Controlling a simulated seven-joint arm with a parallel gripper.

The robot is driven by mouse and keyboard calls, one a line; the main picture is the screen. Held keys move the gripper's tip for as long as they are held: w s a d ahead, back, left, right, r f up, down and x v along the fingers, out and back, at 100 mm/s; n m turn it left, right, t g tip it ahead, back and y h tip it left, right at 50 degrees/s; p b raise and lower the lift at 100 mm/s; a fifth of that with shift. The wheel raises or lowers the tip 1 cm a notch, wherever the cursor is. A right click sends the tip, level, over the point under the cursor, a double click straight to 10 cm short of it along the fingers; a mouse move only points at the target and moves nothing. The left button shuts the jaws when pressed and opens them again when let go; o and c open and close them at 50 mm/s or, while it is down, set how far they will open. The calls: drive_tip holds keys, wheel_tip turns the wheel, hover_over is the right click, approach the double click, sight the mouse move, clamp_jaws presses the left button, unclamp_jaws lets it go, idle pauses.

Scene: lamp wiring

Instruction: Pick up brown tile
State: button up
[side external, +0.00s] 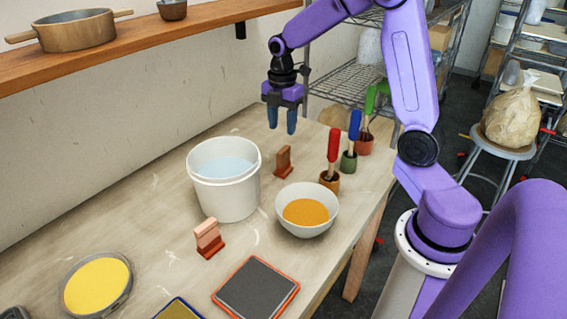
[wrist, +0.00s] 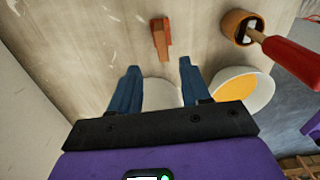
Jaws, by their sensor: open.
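A brown tile (side external: 284,157) stands upright on a small brown stand on the table, behind the white bowl. It also shows in the wrist view (wrist: 160,36), top centre, beyond my fingertips. My gripper (side external: 281,122) points down with two blue fingers, open and empty. It hangs above the table, above the brown tile in the picture and apart from it. In the wrist view, the gap between the fingers (wrist: 158,72) lies below the brown tile. A second, pinkish tile (side external: 207,233) leans in a red-brown stand nearer the front.
A white bucket (side external: 226,190) with pale liquid stands left of the brown tile. A bowl (side external: 304,214) of orange liquid is in front of it. Red (side external: 333,145), blue and green-handled tools stand in small pots to its right. A dark red-rimmed tray (side external: 255,289) lies in front.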

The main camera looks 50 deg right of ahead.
sight(283, 149)
wheel_tip(283, 149, down, 10)
drive_tip(key=shift+s+r, duration=0.1)
drive_tip(key=shift+s, duration=0.05)
idle(0.4)
clamp_jaws()
